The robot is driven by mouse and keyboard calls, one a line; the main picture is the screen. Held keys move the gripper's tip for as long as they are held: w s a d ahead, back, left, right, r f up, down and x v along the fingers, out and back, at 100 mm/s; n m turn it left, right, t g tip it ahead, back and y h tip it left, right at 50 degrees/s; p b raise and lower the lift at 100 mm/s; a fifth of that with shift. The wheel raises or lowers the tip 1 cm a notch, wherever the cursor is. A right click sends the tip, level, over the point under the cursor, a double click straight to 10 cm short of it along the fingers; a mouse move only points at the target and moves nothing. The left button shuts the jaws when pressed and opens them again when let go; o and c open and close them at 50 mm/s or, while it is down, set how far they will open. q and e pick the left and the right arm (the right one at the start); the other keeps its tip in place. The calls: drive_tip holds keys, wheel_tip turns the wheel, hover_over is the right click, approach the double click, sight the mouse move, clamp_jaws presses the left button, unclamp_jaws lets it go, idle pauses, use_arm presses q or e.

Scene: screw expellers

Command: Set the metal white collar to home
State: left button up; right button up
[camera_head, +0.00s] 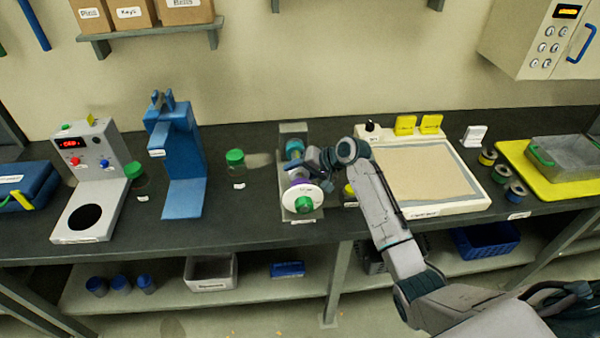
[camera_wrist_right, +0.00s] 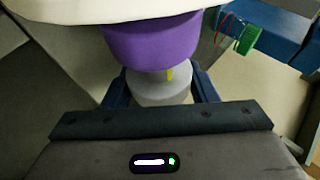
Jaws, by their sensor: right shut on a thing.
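The screw expeller (camera_head: 294,134) stands mid-bench, with a teal part at the back, a purple ring and a large white disc (camera_head: 291,199) with a green knob at the front. In the right wrist view, the pale grey-white metal collar (camera_wrist_right: 160,94) sits beside the purple ring (camera_wrist_right: 150,42) and bears a yellow mark. My right gripper (camera_head: 312,162) reaches the expeller from the right. Its two blue fingers (camera_wrist_right: 162,86) are shut on the collar, one on each side. The collar is hard to make out in the head view. My left gripper is not in view.
A blue press (camera_head: 184,198) and a green-lidded jar (camera_head: 235,170) stand left of the expeller. A shallow sand-coloured tray (camera_head: 474,205) lies right, behind my right forearm. A shelf with boxes (camera_head: 160,38) hangs above. The bench front between press and expeller is clear.

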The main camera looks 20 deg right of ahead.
drive_tip(key=w, duration=0.1)
drive_tip(key=w+d+b, duration=0.1)
drive_tip(key=w, duration=0.1)
drive_tip(key=shift+w, duration=0.2)
drive_tip(key=o, duration=1.4)
drive_tip(key=shift+s, duration=0.1)
drive_tip(key=shift+b+v, duration=1.3)
drive_tip(key=shift+v, duration=4.05)
